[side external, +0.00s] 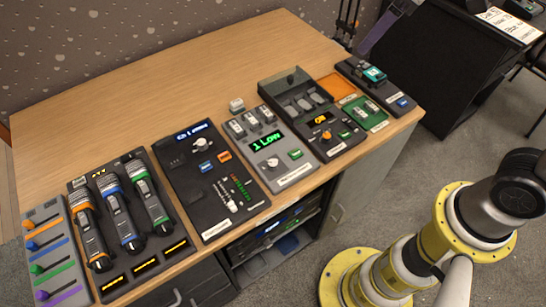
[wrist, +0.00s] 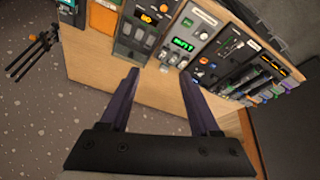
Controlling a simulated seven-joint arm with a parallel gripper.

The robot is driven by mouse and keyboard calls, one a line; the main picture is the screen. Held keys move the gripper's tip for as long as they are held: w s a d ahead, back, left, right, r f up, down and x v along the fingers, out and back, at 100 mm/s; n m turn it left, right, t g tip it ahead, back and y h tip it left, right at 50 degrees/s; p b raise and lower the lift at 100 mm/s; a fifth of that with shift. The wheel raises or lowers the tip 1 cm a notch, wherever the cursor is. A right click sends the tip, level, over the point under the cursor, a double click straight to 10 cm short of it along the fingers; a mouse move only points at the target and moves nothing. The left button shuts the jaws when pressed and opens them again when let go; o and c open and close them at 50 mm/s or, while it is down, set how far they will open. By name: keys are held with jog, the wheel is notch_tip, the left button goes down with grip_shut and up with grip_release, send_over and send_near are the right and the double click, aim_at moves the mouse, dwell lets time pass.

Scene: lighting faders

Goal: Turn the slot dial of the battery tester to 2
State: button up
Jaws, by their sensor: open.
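The battery tester (side external: 285,172) is a grey panel on the wooden desk, between two dark panels. Its green display (side external: 265,141) reads "1 LOW". The slot dial (side external: 272,162) is a small pale knob below the display, left of a green button (side external: 296,154). Several battery-like cells sit at its far end. The wrist view shows the tester's lit display (wrist: 183,44) and its dial (wrist: 203,34), too small to read the pointer. My gripper (wrist: 159,73) is open and empty, apart from the tester.
A dark panel with an orange display (side external: 320,119) stands right of the tester. A dark panel with a blue display (side external: 210,180) stands left. Several microphones (side external: 120,215) and colored faders (side external: 55,255) are farther left. The desk's back area (side external: 170,85) is clear.

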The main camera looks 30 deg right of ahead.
jog(key=w+a+f+n+g, duration=0.2)
jog(key=w+a+f, duration=0.2)
jog(key=w+a, duration=0.1)
jog(key=n+g, duration=0.2)
jog(key=g, duration=0.1)
send_over(273, 162)
notch_tip(273, 162, down, 15)
jog(key=shift+h, duration=0.4)
notch_tip(273, 162, down, 13)
jog(key=shift+f, duration=0.2)
grip_shut()
